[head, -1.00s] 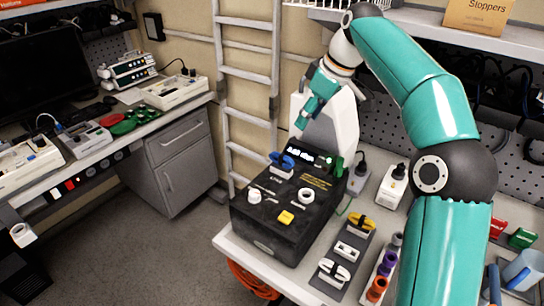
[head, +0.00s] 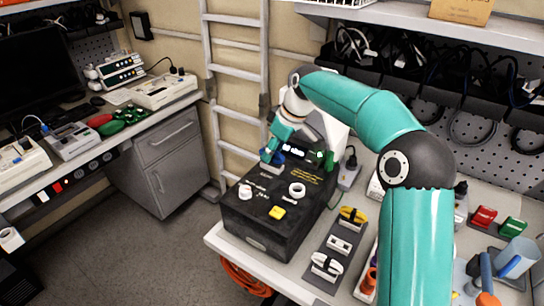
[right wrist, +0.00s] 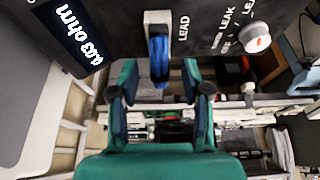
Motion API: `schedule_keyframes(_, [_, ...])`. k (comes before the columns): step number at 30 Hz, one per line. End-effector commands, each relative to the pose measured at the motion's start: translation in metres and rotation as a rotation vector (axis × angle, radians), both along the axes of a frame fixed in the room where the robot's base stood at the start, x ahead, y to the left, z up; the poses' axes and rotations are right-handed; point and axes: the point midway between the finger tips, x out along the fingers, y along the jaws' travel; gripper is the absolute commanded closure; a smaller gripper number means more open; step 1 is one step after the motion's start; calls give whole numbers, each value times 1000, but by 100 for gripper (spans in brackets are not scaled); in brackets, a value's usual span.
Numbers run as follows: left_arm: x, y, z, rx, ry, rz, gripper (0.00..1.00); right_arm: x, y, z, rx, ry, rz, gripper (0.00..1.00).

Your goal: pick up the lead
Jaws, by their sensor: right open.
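In the right wrist view the blue lead (right wrist: 159,58) sits ahead between the two fingers, in line with the gap. My right gripper (right wrist: 160,84) is open, its fingers on either side of the lead's line, with dark room left between them and the lead. In the head view my right gripper (head: 270,150) is low over the tester's back left and partly hides the blue lead (head: 277,156). Whether the fingers touch it cannot be told. My left gripper is not in view.
The tester's top also has a yellow button (head: 277,212) and a white ring-shaped knob (head: 297,190). A lit display stands beside the lead. A dark tray (head: 336,250) with clips lies to the right. A ladder (head: 236,90) stands behind.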

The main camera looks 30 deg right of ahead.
Motion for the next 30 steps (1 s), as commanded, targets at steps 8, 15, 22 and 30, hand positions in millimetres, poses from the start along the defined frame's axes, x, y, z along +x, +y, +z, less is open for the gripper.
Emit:
schedule_keyframes(8, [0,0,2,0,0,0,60,5,2,-14,0,-1,0,52])
schedule_keyframes(15, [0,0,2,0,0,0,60,5,2,-13,0,-1,0,74])
schedule_keyframes(22, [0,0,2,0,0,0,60,5,2,-13,0,-1,0,100])
schedule_keyframes(30, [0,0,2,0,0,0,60,5,2,-12,-1,-3,-1,100])
